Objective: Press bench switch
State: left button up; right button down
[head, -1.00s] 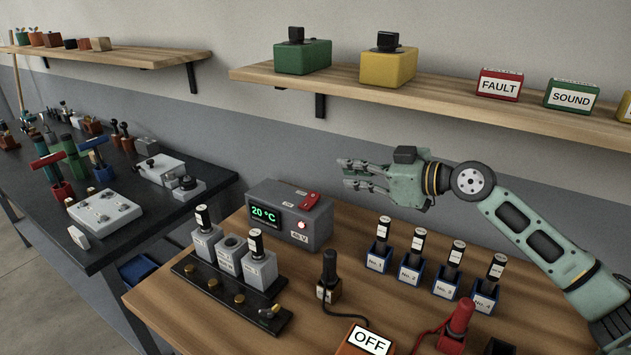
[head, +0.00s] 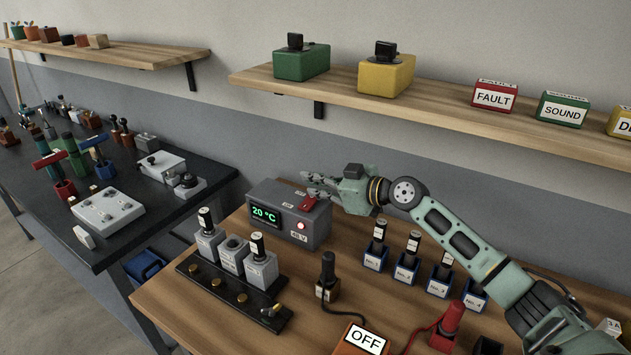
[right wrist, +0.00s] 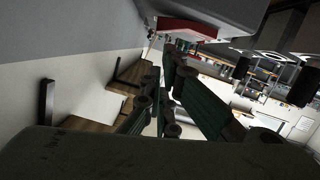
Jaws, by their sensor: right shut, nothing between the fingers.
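A grey box (head: 262,226) with a green "20 °C" display, a lit red lamp and a "48 V" label stands at the back of the wooden bench. A red switch (head: 307,203) sits on its top at the right. My right gripper (head: 310,184) is shut and empty, its fingers pointing left just above and behind the switch. In the right wrist view the fingertips (right wrist: 172,62) are close to the red switch (right wrist: 190,27); I cannot tell whether they touch it. My left gripper is not in view.
Blue numbered holders (head: 375,258) with dark vials stand right of the box. A black rack (head: 235,290) with grey blocks is in front. An orange "OFF" box (head: 363,341) is at the front edge. The wall shelf (head: 430,102) hangs above my right arm.

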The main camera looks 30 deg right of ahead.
jog(key=shift+f, duration=0.35)
jog(key=f+b, duration=0.1)
jog(key=b, duration=0.1)
jog(key=d+m+b, duration=0.1)
jog(key=b, duration=0.1)
jog(key=shift+w+f, duration=0.3)
jog(key=shift+f, duration=0.05)
jog(key=shift+r+m+y, duration=0.3)
jog(key=shift+r, duration=0.05)
jog(key=v, duration=1.2)
jog(key=shift+r, duration=0.25)
jog(key=shift+w, duration=0.1)
